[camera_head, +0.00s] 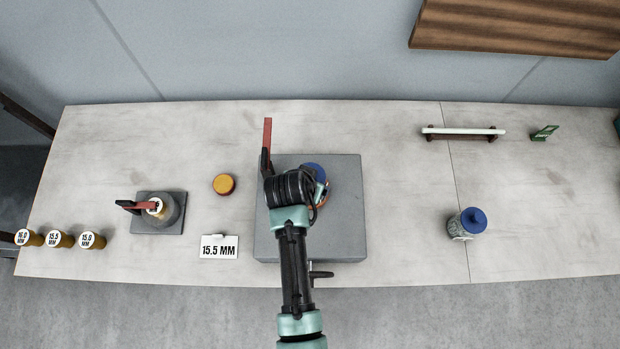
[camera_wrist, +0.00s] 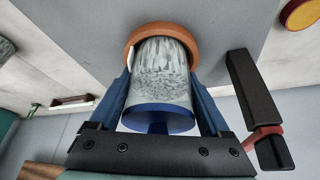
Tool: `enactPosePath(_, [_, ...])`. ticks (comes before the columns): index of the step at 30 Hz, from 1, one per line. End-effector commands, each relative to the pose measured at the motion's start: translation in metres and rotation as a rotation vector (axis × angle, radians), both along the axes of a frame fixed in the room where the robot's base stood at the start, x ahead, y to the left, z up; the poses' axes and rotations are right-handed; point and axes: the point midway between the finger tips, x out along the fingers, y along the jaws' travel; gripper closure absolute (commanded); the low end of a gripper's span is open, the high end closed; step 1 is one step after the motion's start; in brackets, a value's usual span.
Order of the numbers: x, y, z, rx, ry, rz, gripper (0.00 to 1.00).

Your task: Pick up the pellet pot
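A clear pot with grey pellets and a blue knobbed lid (camera_wrist: 158,118) stands between my gripper's fingers in the wrist view, its far end at an orange ring (camera_wrist: 150,33). In the head view its blue lid (camera_head: 312,171) shows partly behind my arm, over a grey block. My gripper (camera_wrist: 160,78) has one dark blue finger on each side of the pot, very close to its wall. I cannot tell whether the fingers press on it. A second clear pot with a blue lid (camera_head: 472,220) stands on the right of the table, apart from my gripper.
The grey block (camera_head: 345,235) carries a red-handled lever (camera_head: 267,135). Left of it are a yellow disc (camera_head: 224,184), a "15.5 MM" card (camera_head: 219,247), a grey fixture (camera_head: 172,222) and several labelled cylinders (camera_head: 60,239). A white rod (camera_head: 465,131) lies on a rack at the back right.

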Motion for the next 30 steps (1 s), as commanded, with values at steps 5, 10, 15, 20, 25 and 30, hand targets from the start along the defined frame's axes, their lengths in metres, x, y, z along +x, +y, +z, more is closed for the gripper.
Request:
enactPosePath(5, [0.000,0.000,0.000,0.000,0.000,0.000,0.63])
enactPosePath(10, [0.000,0.000,0.000,0.000,0.000,0.000,0.94])
enactPosePath(15, [0.001,0.000,0.001,0.000,-0.003,0.000,1.00])
enactPosePath(20, [0.001,0.000,0.003,-0.001,-0.004,0.000,1.00])
enactPosePath(25, [0.002,0.000,0.021,0.001,-0.007,0.000,1.00])
enactPosePath(30, [0.002,0.000,0.053,0.001,-0.009,0.000,1.00])
